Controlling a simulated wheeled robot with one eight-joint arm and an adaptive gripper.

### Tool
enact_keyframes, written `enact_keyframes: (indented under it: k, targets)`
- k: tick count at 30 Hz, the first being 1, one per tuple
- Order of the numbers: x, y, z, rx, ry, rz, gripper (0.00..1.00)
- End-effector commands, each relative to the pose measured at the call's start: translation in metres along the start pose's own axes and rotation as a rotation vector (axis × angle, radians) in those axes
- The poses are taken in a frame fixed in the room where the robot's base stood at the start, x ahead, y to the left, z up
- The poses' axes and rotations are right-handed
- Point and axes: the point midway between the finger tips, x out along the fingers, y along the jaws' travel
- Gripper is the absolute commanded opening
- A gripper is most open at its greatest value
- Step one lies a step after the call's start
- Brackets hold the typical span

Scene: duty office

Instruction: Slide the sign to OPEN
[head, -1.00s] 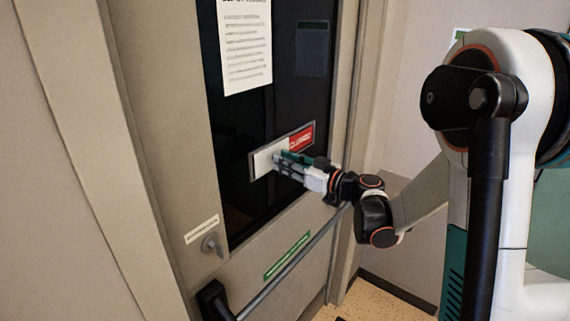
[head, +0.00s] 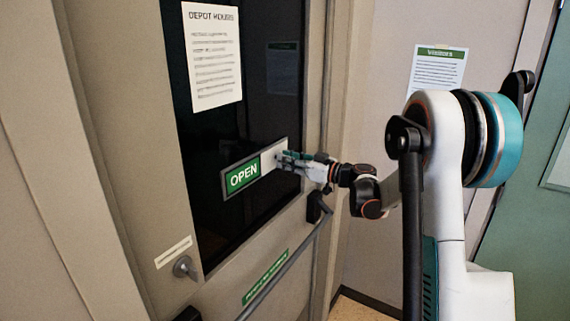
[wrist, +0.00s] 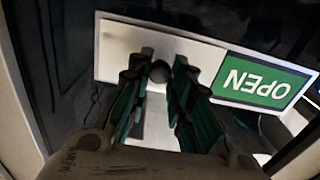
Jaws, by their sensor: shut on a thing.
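The sign (head: 256,167) is a grey-framed plate on the dark glass of the door. Its left part shows a green panel reading OPEN (head: 242,176); its right part is covered by a white slider (head: 271,162). My gripper (head: 284,160) is at the right end of the sign. In the wrist view the sign appears upside down, with the green OPEN panel (wrist: 262,80) at right. There my gripper (wrist: 160,66) is shut on a small dark round knob (wrist: 159,72) on the white slider (wrist: 120,50). No red panel shows.
A printed notice (head: 212,55) hangs on the glass above the sign. A push bar (head: 285,268) crosses the door below, with a green label (head: 265,279) near it. A lock knob (head: 185,267) is at lower left. A visitors notice (head: 437,70) hangs on the right wall.

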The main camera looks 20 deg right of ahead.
Motion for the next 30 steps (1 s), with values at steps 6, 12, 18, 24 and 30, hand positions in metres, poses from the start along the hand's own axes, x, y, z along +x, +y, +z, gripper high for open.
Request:
enact_keyframes:
  k: [6, 12, 18, 24, 30]
  targets:
    - [-0.001, 0.004, -0.001, 0.000, 0.001, 0.009, 0.00]
    - [0.000, 0.003, -0.001, 0.000, 0.002, 0.007, 0.41]
    - [0.000, 0.002, -0.001, 0.000, 0.001, 0.006, 0.41]
    - [-0.015, 0.003, -0.001, 0.000, 0.001, 0.008, 0.41]
    - [-0.054, 0.003, -0.001, 0.000, 0.001, 0.009, 0.41]
